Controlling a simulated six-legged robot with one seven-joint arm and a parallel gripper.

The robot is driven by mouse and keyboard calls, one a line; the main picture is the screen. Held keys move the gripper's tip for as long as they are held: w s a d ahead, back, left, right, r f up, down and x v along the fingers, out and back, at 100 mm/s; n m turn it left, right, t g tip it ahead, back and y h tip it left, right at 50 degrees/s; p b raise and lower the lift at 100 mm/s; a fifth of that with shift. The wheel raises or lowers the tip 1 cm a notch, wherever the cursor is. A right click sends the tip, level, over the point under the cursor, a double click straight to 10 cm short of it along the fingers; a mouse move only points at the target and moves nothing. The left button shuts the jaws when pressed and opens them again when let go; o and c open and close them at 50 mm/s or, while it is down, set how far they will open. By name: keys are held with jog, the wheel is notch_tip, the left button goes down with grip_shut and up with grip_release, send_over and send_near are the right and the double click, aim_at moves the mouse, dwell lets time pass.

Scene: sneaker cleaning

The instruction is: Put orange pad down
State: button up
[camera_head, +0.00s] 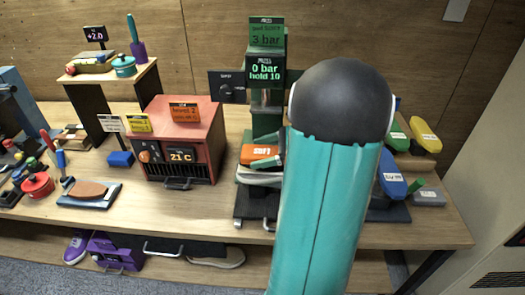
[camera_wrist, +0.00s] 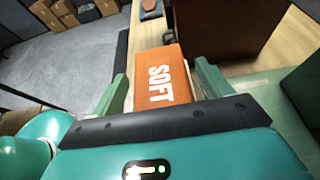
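The orange pad (camera_head: 260,152), marked SOFT, lies above a pale, sole-like layer at the green press stand in the head view. In the wrist view the orange pad (camera_wrist: 162,78) lies lengthwise between the two green fingers of my gripper (camera_wrist: 162,85). The fingers stand on either side of it, with narrow gaps showing between them and its edges. My gripper looks open around the pad. In the head view my arm hides most of my gripper; a green finger shows along the pad's near side. The pad's underside is hidden.
The press stand (camera_head: 266,100) rises behind the pad, its sign reading 0 bar. A red heater box (camera_head: 183,140) stands to the left. Blue (camera_head: 392,176) and yellow (camera_head: 425,137) pads lie on the right. A purple sneaker (camera_head: 77,248) is on the lower shelf.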

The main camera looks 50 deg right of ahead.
jog(key=shift+s+d+r, duration=0.1)
jog(key=shift+r, duration=0.1)
jog(key=v, duration=0.7)
jog(key=shift+s+r, duration=0.1)
dwell(0.3)
